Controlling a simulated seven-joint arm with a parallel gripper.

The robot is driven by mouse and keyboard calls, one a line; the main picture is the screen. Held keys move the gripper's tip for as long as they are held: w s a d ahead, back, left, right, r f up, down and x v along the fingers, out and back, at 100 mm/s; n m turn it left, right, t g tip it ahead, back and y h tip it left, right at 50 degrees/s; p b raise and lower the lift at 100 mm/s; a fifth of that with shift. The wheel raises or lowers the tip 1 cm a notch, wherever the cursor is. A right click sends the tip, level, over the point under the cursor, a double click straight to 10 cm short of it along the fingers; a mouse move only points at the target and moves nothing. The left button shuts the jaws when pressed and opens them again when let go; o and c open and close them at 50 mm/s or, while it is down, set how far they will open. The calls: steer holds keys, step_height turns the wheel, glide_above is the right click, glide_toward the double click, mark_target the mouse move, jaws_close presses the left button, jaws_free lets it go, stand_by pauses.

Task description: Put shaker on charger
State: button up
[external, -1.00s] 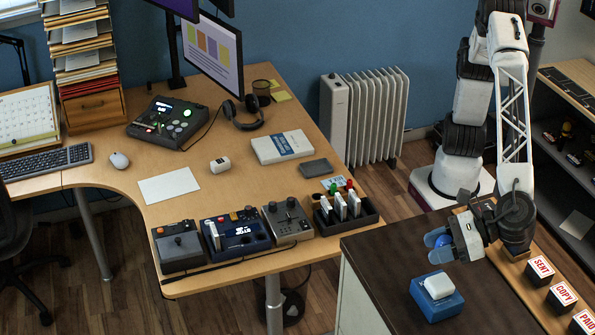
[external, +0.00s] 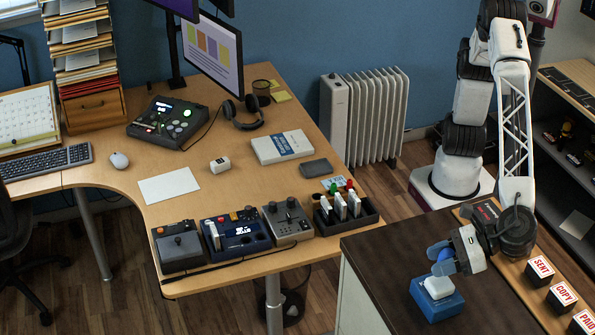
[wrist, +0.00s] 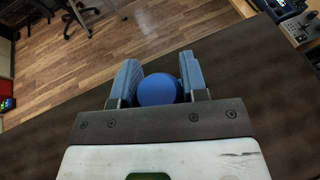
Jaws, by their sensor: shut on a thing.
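A rounded blue object, which I take to be the shaker (external: 445,254), is held between the two blue-grey fingers of my gripper (external: 438,259). In the wrist view the shaker (wrist: 157,90) shows as a smooth blue dome between the fingers of my gripper (wrist: 157,84). Below the gripper, on the dark counter, sits a blue block with a rounded white piece on top, possibly the charger (external: 437,302). The shaker is above it and apart from it. The block does not show in the wrist view.
The dark counter (external: 385,265) is mostly bare around the blue block. Black stamp blocks (external: 541,270) line a wooden strip at the right. The wooden desk (external: 330,235) at left holds control boxes and a black rack (external: 346,216). A white radiator (external: 365,118) stands behind.

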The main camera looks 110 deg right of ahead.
mark_target(434, 282)
stand_by(0.3)
steer(key=shift+f, duration=2.05)
steer(key=shift+f, duration=0.1)
steer(key=o, duration=0.9)
steer(key=shift+s+r, duration=0.15)
steer(key=shift+r, duration=0.05)
steer(key=v, duration=1.1)
steer(key=shift+s+a+r, duration=0.1)
steer(key=shift+s+r, duration=0.05)
steer(key=shift+s, duration=0.2)
